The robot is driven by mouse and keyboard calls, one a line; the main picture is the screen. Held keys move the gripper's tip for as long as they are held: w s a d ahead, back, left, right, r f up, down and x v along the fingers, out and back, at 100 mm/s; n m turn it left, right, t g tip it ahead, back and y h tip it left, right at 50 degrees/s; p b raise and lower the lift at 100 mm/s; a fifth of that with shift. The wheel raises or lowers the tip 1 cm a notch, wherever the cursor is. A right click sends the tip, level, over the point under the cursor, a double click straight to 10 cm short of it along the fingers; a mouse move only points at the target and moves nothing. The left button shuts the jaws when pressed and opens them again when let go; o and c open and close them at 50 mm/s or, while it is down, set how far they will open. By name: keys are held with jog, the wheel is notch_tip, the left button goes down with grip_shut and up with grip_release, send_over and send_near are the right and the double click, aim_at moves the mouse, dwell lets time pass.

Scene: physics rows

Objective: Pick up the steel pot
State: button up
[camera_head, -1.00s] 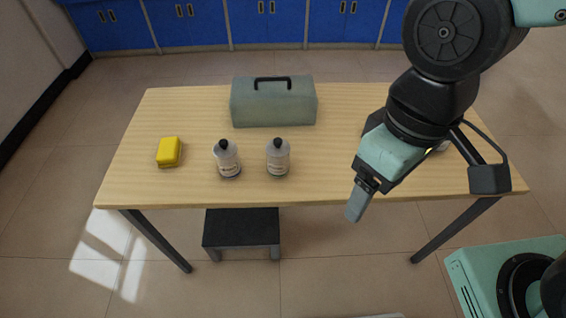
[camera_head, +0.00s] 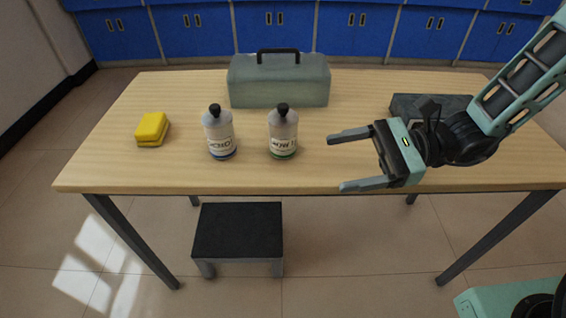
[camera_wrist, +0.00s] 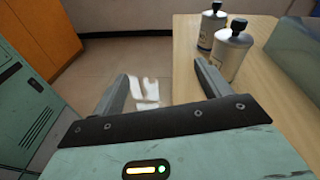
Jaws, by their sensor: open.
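I see no steel pot that I can make out in either view. My gripper (camera_head: 338,162) is open and empty, over the front right part of the table, with its fingers pointing left towards the bottles. In the wrist view my gripper's two fingers (camera_wrist: 160,75) are spread apart, with only floor and a patch of light showing between them. A dark grey object (camera_head: 430,104) lies on the table behind my gripper; my wrist covers part of it, and I cannot tell what it is.
Two labelled bottles (camera_head: 219,133) (camera_head: 283,132) stand on the wooden table (camera_head: 330,175). A grey toolbox (camera_head: 278,82) stands behind them, and a yellow sponge-like block (camera_head: 152,129) lies at left. A dark step stool (camera_head: 238,230) is underneath. The front left tabletop is clear.

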jog(key=w+d+f+m+t, duration=0.1)
jog(key=w+m+t, duration=0.1)
jog(key=w+d+f+m+t+b, duration=0.1)
jog(key=w+m+t, duration=0.1)
jog(key=w+d+f+m+t+y, duration=0.1)
jog(key=w+d, duration=0.1)
jog(key=shift+w+f+m+t+b, duration=0.15)
jog(key=shift+f+m+t+b, duration=0.2)
jog(key=shift+f+m+t, duration=0.05)
jog(key=shift+w, duration=0.2)
jog(key=b, duration=0.2)
send_near(276, 131)
jog(key=w+a+f, duration=0.2)
jog(key=a, duration=0.1)
jog(key=w+a, duration=0.1)
jog(key=shift+w+a+f, duration=0.2)
jog(key=shift+w+f, duration=0.05)
jog(key=shift+f, duration=0.15)
jog(key=shift+w+b+x, duration=0.15)
jog(key=shift+b+x, duration=0.25)
jog(key=shift+x, duration=1)
jog(key=shift+w+b+x, duration=0.15)
jog(key=shift+b+x, duration=0.25)
jog(key=shift+x, duration=1)
jog(key=shift+d+r, duration=0.1)
jog(key=shift+r, duration=0.1)
jog(key=c, duration=1.3)
